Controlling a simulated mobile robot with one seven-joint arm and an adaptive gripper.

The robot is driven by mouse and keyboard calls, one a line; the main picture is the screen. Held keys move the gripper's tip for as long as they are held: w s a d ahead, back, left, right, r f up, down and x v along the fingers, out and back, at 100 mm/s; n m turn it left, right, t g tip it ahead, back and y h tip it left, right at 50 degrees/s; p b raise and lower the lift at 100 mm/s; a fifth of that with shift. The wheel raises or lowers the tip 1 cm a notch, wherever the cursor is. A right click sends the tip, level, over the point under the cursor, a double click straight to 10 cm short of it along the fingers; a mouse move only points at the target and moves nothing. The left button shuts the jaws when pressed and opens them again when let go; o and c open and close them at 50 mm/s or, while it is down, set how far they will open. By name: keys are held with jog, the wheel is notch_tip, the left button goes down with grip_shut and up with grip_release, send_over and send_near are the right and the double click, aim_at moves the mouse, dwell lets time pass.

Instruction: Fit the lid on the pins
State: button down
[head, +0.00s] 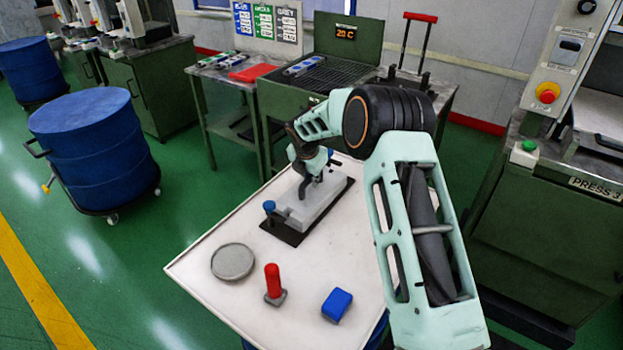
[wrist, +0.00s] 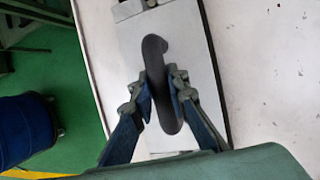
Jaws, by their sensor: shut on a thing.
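The lid is a light grey block with a dark, bar-like handle. In the head view the lid (head: 318,203) lies over a black base plate (head: 283,234) on the white table. In the wrist view the lid (wrist: 196,62) fills the middle, with its dark handle (wrist: 155,52) running lengthwise. My gripper (head: 318,168) is above the lid; in the wrist view its fingers (wrist: 160,88) close on the handle from both sides. The pins are not visible, and I cannot tell whether the lid touches the base or sits flush.
A blue knob (head: 269,206) stands at the base's near end. A round grey dish (head: 233,261), a red-handled tool (head: 273,283) and a blue block (head: 337,304) lie on the front of the white table (head: 205,243). A blue drum (head: 95,150) stands left.

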jog(key=shift+w, duration=0.1)
jog(key=c, duration=1.9)
grip_release()
jog(key=shift+f, duration=0.1)
jog(key=v, duration=1.2)
